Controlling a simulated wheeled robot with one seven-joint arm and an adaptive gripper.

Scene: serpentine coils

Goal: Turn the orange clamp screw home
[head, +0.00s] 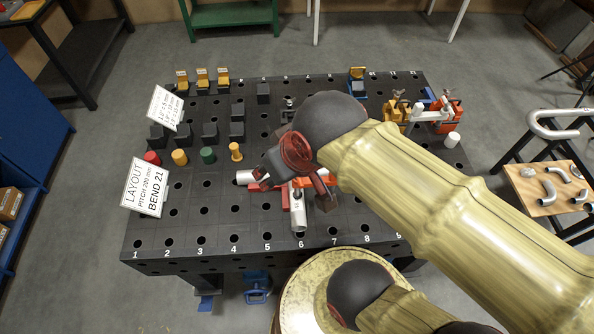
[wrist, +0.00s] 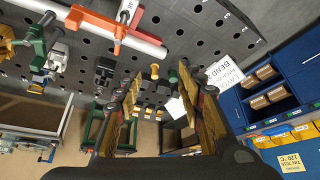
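Part of the orange clamp (head: 331,183) shows beside my wrist in the head view. I cannot make out how far its screw is turned. My gripper (wrist: 160,74) has its two fingers spread apart, with nothing visible between them. The orange clamp is outside the finger gap, to the upper left. In the head view, my arm hides much of the clamp.
The perforated black table (head: 205,235) carries dark blocks, coloured pegs (head: 236,152) and a "BEND 21" sign (head: 145,188) at left. Yellow (head: 396,111) and orange (head: 447,112) fixtures stand at right. A green clamp (wrist: 38,48) shows in the wrist view. The table's front left is clear.

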